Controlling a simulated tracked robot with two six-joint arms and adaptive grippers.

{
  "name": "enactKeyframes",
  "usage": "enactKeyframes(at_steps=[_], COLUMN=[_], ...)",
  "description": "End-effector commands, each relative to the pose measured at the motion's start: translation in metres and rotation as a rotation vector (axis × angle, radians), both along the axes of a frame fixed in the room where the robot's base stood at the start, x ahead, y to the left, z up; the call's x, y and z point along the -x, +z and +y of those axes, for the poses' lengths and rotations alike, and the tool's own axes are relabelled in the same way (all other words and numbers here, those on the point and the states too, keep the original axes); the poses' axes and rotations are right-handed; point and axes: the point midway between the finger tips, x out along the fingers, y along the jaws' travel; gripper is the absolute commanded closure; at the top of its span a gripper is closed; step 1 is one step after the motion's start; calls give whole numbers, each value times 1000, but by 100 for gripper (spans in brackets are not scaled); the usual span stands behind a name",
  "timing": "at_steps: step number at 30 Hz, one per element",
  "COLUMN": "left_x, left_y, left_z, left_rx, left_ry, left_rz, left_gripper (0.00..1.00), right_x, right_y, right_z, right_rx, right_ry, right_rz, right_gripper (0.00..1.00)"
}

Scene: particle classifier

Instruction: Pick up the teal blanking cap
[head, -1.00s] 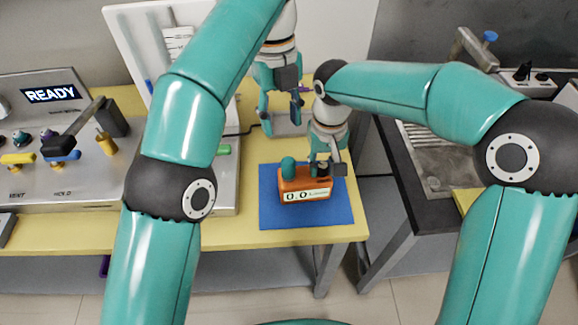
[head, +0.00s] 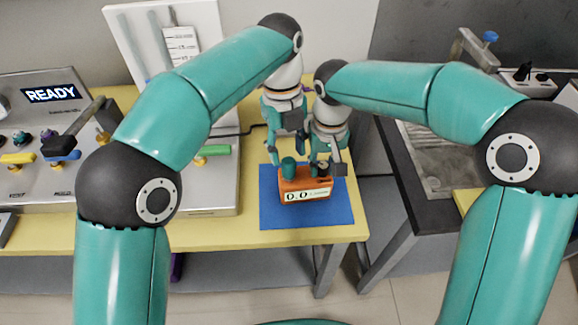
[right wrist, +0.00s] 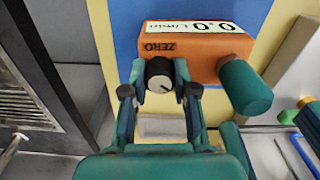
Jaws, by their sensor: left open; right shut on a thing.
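The teal blanking cap (head: 288,167) stands on the left end of the top of an orange meter (head: 304,188) that reads 0.0. In the right wrist view the cap (right wrist: 247,87) sticks out from the meter beside the knob. My left gripper (head: 288,158) is open just above the cap, with its fingers on either side; I cannot tell whether they touch it. My right gripper (head: 326,168) is at the meter's right end. In the right wrist view it (right wrist: 160,88) is shut on the black knob with a pale face (right wrist: 161,72), near the word ZERO.
The meter rests on a blue mat (head: 275,215) at the right of the yellow table (head: 255,236). A grey control panel (head: 90,190) with a READY display stands at left, with a green handle (head: 216,151). A sink (head: 435,155) is at right, across a gap.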

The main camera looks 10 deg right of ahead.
Motion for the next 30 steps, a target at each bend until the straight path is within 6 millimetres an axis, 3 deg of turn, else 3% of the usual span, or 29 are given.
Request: enactKeyframes(at_steps=[7,16,17,24,30], left_x=[5,5,5,5,5], left_y=[-36,-42,-42,-42,-42], left_z=[-1,-1,-1,-1,-1], left_rx=[-2,-1,-1,-1,-1], left_ry=[1,1,1,1,1], left_rz=[3,1,1,1,1], left_gripper=[52,52,54,92,92], right_x=[1,1,1,1,1], right_y=[-1,-1,-1,-1,-1], right_z=[1,1,1,1,1], right_rx=[-1,-1,-1,-1,-1], right_ry=[1,1,1,1,1], right_rz=[3,3,3,3,3], right_gripper=[100,100,100,100,100])
